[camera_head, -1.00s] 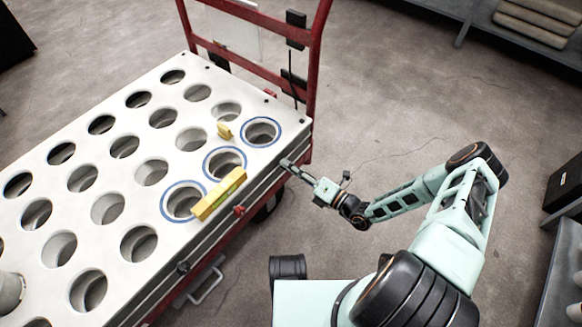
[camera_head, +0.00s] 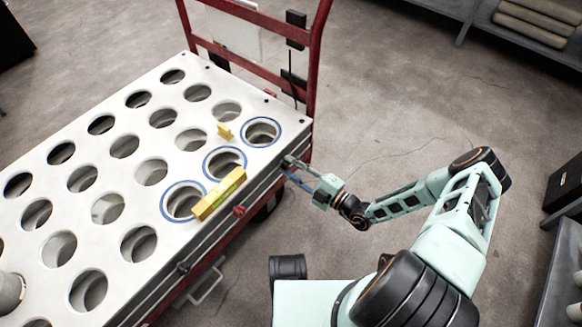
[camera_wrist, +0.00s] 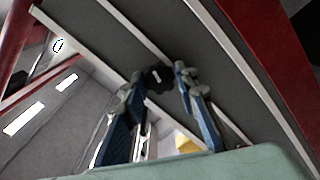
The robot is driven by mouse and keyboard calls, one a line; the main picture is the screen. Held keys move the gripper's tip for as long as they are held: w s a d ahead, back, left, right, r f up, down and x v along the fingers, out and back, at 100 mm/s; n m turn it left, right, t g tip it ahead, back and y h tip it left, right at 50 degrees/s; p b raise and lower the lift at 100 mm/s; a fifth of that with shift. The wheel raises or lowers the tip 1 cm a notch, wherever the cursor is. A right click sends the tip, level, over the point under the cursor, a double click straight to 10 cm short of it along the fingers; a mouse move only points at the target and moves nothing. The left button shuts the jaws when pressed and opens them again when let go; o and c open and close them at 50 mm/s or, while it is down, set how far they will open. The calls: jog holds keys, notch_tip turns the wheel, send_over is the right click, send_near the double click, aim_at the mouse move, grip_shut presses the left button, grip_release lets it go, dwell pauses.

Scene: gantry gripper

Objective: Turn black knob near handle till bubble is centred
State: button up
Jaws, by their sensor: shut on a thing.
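The black lobed knob (camera_wrist: 158,79) is on the grey side of the white-topped cart, near the red handle frame (camera_head: 311,75). In the wrist view it sits between the fingertips. My gripper (camera_wrist: 157,84) is shut on this knob; in the head view the gripper (camera_head: 289,163) reaches the cart's right corner and hides the knob. A long yellow spirit level (camera_head: 219,194) lies along the front edge of the white top (camera_head: 128,75). A smaller yellow level (camera_head: 224,131) lies farther back. The bubbles are too small to read.
The white top has rows of round holes, several ringed in blue. A red knob (camera_head: 239,210) and another black knob (camera_head: 183,267) are farther left along the cart's side. A grey bent handle (camera_head: 207,287) hangs below.

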jog(key=m, duration=0.4)
jog(key=shift+m, duration=1.9)
jog(key=o, duration=1.1)
jog(key=shift+o, duration=0.2)
jog(key=v, duration=0.7)
jog(key=shift+s+d, duration=0.2)
